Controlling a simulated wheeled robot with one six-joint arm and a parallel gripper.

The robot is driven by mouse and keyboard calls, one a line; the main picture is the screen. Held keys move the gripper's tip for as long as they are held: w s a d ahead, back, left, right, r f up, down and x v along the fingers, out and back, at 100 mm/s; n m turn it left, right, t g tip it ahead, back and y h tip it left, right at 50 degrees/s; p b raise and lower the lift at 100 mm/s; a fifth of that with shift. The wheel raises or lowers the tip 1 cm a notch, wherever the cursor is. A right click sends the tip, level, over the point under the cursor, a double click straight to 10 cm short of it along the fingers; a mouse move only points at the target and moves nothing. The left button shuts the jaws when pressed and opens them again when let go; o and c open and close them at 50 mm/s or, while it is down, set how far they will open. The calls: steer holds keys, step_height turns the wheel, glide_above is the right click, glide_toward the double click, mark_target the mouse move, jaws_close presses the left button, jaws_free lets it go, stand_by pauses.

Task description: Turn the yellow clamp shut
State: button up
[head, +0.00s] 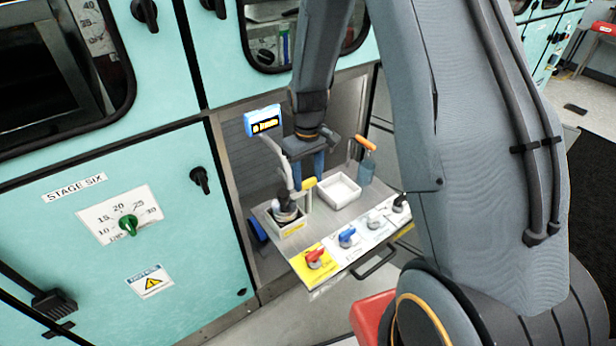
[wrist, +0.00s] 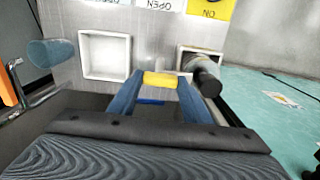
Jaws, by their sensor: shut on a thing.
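The yellow clamp (head: 308,185) shows as a small yellow piece beside a square holder on the pull-out metal shelf. In the wrist view the yellow clamp (wrist: 160,80) lies crosswise between the blue fingertips. My gripper (head: 309,181) points down from above, with its blue fingers on either side of the clamp. In the wrist view my gripper (wrist: 161,79) is shut on the clamp.
A dark cylinder in a square holder (head: 291,228) stands close left of my gripper, under a blue display (head: 264,121). Red (head: 314,258) and blue (head: 347,237) knobs line the front edge. Cabinet walls enclose the recess.

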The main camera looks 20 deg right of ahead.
stand_by(0.4)
steer(key=o, duration=1)
steer(key=shift+o, duration=0.2)
steer(key=shift+r+b, duration=0.85)
steer(key=shift+r, duration=3.1)
